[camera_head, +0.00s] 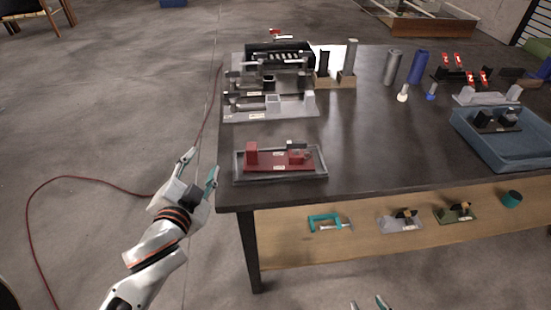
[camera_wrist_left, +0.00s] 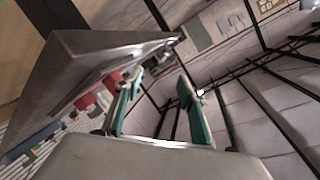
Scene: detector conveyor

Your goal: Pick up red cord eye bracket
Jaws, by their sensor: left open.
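A red bracket (camera_head: 278,162) with a raised block at its left end and a small grey part at its right lies in a shallow grey tray (camera_head: 237,167) at the table's near left corner. Which red part is the cord eye bracket, I cannot tell for sure. My left gripper (camera_head: 200,166) is open and empty, left of the tray and just off the table's left edge. Its teal-padded fingers stand apart in the left wrist view (camera_wrist_left: 160,76), with red patches beyond the left finger. My right gripper (camera_head: 368,303) shows only its separated fingertips at the bottom edge.
The dark table (camera_head: 370,140) has free room right of the tray. Grey fixtures (camera_head: 270,105) stand behind it, and a blue bin (camera_head: 480,150) stands at right. A wooden lower shelf (camera_head: 350,245) holds a teal clamp (camera_head: 328,222). A red cable (camera_head: 75,178) lies on the floor.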

